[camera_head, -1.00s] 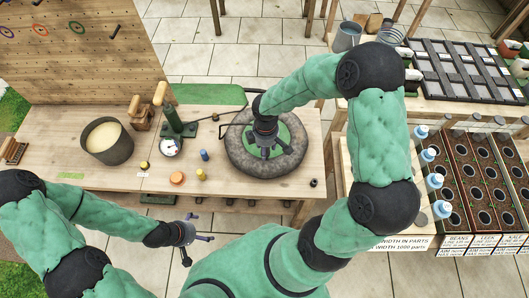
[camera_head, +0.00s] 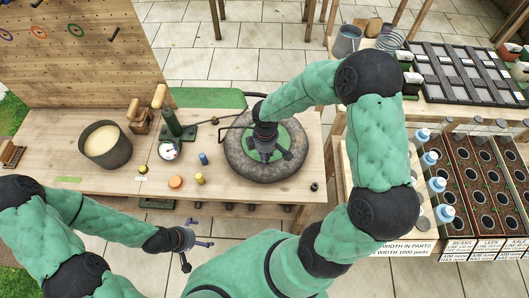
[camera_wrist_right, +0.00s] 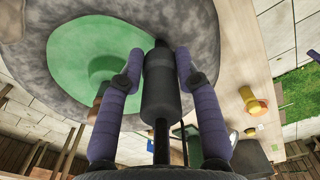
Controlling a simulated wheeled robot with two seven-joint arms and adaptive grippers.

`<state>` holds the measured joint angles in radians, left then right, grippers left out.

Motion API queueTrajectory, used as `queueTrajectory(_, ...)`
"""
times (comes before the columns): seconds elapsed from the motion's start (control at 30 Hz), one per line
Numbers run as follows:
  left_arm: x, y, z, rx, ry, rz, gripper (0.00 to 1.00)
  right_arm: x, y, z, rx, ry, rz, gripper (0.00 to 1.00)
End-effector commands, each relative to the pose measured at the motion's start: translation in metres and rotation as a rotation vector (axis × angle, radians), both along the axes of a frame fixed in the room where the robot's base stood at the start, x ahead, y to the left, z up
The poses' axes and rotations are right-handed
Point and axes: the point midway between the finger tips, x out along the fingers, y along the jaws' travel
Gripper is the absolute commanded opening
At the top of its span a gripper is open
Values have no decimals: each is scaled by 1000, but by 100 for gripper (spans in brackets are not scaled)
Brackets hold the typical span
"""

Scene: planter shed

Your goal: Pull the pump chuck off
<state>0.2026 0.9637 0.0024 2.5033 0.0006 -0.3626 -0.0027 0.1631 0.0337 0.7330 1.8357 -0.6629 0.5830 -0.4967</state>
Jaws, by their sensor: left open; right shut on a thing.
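My right gripper (camera_head: 266,156) is over the wheel, fingers pointing down at its green hub. In the right wrist view it is shut on the pump chuck (camera_wrist_right: 160,88), a dark cylinder between the two purple fingers. The wheel's grey tyre (camera_head: 240,168) lies flat on the bench; tyre (camera_wrist_right: 200,25) and green hub (camera_wrist_right: 75,65) also show in the wrist view. Whether the chuck still touches the valve is hidden. The green pump (camera_head: 172,123) with its round gauge (camera_head: 169,151) stands left of the wheel. My left gripper (camera_head: 197,240) is open and empty, before the bench's front edge.
Planter boxes and bottles stand at right. The bench between bucket and wheel's front is partly clear.

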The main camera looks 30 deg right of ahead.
Motion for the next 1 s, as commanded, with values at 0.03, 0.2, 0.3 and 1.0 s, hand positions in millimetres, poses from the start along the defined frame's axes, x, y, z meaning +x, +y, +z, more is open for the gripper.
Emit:
queueTrajectory(0.03, 0, 0, 0, 0, 0, 0, 100, 0, 1, 0, 1, 0, 0, 0)
queueTrajectory(0.2, 0, 0, 2, 0, 0, 0, 100, 0, 1, 2, 1, 0, 0, 0)
queueTrajectory(0.3, 0, 0, 4, 0, 0, 0, 100, 0, 1, 4, 1, 0, 0, 0)
queueTrajectory(1.0, 0, 0, 10, 0, 0, 0, 100, 0, 0, 12, 1, 1, 0, 0)
